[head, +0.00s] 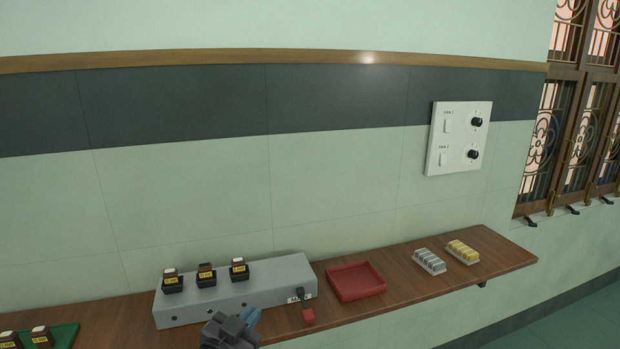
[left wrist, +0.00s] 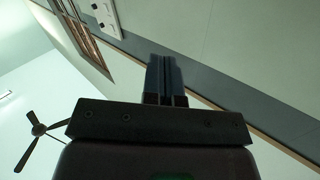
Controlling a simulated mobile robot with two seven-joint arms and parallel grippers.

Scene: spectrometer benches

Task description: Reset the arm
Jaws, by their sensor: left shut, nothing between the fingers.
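My left gripper (head: 250,316) shows at the bottom of the head view, in front of the grey box on the wooden shelf. In the left wrist view its two fingers (left wrist: 166,75) are together, with nothing between them. That view looks up past the fingers at the wall and ceiling. My right gripper is in neither view.
The wooden shelf (head: 395,277) bears a grey box (head: 235,296) with several dark labelled blocks, a red tray (head: 355,281), a silver block set (head: 429,261) and a gold one (head: 462,252). A green mat (head: 66,335) lies at the left. A switch panel (head: 459,137) hangs on the wall.

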